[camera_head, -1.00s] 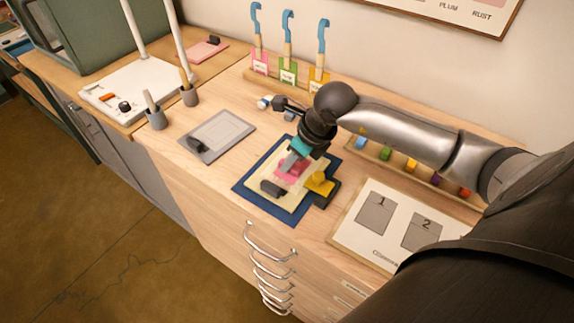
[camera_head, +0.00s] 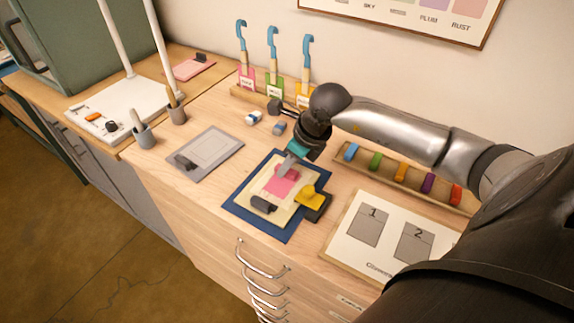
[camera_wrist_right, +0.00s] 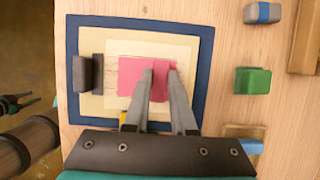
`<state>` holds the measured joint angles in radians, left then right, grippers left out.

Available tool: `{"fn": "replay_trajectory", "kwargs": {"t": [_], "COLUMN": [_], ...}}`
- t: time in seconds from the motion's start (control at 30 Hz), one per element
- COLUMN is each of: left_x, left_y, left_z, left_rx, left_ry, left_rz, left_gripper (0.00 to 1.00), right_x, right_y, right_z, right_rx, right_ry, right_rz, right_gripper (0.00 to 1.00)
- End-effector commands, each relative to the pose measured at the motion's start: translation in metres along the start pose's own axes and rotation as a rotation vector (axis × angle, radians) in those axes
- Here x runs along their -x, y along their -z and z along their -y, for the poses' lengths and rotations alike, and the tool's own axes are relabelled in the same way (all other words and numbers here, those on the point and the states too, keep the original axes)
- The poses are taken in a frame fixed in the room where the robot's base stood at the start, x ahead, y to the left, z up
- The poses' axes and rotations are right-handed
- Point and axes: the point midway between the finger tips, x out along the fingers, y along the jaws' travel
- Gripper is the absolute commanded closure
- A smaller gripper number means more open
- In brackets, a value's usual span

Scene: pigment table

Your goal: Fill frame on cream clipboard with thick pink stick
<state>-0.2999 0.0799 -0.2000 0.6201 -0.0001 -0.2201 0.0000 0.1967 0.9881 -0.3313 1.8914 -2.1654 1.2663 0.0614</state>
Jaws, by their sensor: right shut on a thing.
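The cream clipboard (camera_head: 268,189) with its dark clip lies on a dark blue mat (camera_head: 240,210); it also shows in the wrist view (camera_wrist_right: 97,108). The frame on its sheet holds a pink patch (camera_head: 276,187), which in the wrist view (camera_wrist_right: 130,76) covers much of the frame, with paler paper around it. My right gripper (camera_head: 286,167) is shut on the thick pink stick (camera_wrist_right: 160,82), over the right part of the patch. The fingers partly hide the stick, and I cannot tell whether it touches the paper.
A yellow block (camera_head: 311,196) on a dark base stands at the mat's right edge. A grey clipboard (camera_head: 205,152) lies to the left, a numbered board (camera_head: 345,236) to the right. A tray of coloured blocks (camera_head: 415,186) and loose erasers (camera_head: 279,128) stand behind.

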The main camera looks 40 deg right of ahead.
Motion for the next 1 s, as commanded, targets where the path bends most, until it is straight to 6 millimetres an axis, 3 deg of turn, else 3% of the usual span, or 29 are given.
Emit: {"fn": "replay_trajectory", "kwargs": {"t": [0.6,1.0], "left_x": [0.044,0.043], "left_y": [0.004,0.004], "left_z": [0.001,0.001], "left_rx": [0.000,0.000], "left_ry": [0.000,0.000], "left_rz": [0.000,0.000], "left_gripper": [0.51,0.51], "right_x": [0.059,0.058], "right_y": [-0.025,-0.025], "right_z": [0.000,0.000], "right_rx": [0.001,0.000], "right_ry": [0.001,0.000], "right_rz": [0.001,0.000], "right_gripper": [1.00,1.00]}}
